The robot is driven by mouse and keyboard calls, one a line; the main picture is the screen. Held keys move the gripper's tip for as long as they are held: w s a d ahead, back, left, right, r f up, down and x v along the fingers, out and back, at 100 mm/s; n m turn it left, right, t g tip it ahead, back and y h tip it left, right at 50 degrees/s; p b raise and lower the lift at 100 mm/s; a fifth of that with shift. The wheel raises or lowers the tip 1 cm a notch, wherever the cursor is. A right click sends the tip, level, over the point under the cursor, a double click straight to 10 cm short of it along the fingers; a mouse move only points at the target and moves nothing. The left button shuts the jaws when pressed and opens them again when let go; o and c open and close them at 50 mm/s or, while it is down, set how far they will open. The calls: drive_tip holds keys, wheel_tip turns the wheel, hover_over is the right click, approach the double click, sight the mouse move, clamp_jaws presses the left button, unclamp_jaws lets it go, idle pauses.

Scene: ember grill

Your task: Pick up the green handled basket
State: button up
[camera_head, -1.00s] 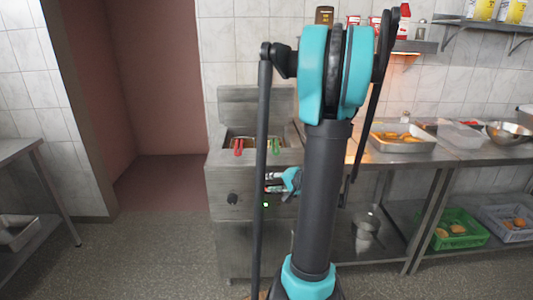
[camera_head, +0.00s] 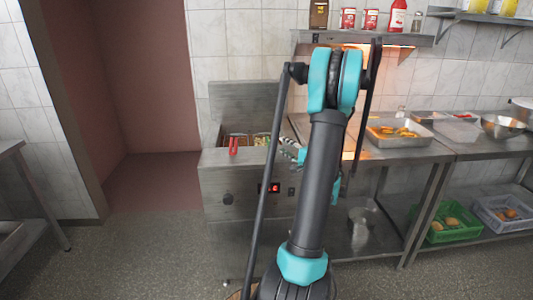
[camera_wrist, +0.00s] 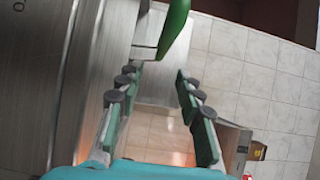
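The green handle (camera_wrist: 174,28) of the basket shows at the top of the wrist view, ahead of my gripper (camera_wrist: 158,80). The gripper's two fingers are spread, with nothing between them, and the handle is beyond the fingertips. A thin metal rod runs from the handle's end. In the head view my gripper (camera_head: 291,152) is at the fryer's front top edge, on its right side. The basket (camera_head: 262,139) sits in the fryer's right part; its handle is not clear there, with my gripper and arm close by.
A red-handled basket (camera_head: 233,145) sits to the left in the same fryer (camera_head: 235,185). A steel counter (camera_head: 400,155) with a food tray (camera_head: 397,137) stands to the right. A shelf (camera_head: 362,40) with bottles and cans is above.

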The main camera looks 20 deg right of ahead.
sight(273, 140)
drive_tip(key=shift+x, duration=4.35)
drive_tip(key=shift+a, duration=0.1)
clamp_jaws()
